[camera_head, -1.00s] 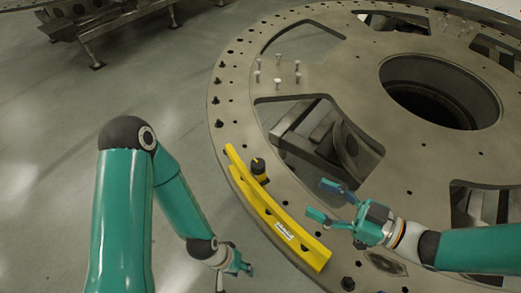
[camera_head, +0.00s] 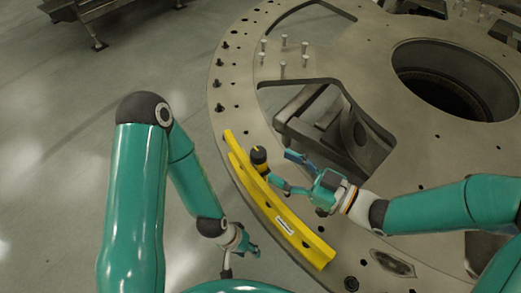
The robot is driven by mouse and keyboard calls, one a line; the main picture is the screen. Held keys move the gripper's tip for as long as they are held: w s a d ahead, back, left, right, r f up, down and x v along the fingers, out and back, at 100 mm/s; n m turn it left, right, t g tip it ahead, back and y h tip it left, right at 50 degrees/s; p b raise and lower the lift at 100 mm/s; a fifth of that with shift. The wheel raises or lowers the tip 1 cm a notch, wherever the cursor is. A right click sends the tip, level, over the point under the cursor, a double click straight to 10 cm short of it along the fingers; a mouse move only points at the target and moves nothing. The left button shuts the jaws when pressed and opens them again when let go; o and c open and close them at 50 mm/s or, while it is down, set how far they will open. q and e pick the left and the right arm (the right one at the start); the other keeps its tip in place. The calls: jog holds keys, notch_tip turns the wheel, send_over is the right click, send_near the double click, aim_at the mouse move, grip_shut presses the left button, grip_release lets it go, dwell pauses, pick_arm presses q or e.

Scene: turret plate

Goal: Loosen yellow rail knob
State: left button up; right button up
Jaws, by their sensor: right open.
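The yellow rail (camera_head: 270,205) lies along the left rim of the round grey turret plate (camera_head: 395,150). Its knob (camera_head: 259,157), black with a yellow mark on top, stands upright at the rail's inner side near the upper end. My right gripper (camera_head: 286,171) comes in from the right, open, with its two teal fingers pointing at the knob. One finger is below the knob and the other is to its right; I cannot tell whether either touches it. My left gripper (camera_head: 250,247) hangs beside the plate's left edge, left of the rail; its fingers are too small to judge.
Several pale upright pins (camera_head: 284,50) stand on the plate above the knob. Dark bolts (camera_head: 218,84) line the left rim. A large cut-out (camera_head: 330,125) and the round central opening (camera_head: 455,80) lie to the right.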

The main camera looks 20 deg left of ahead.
aim_at(265, 159)
jog(key=p+x, duration=0.1)
jog(key=x, duration=0.6)
jog(key=c, duration=1.2)
jog(key=shift+o, duration=0.2)
jog(key=shift+d, duration=0.15)
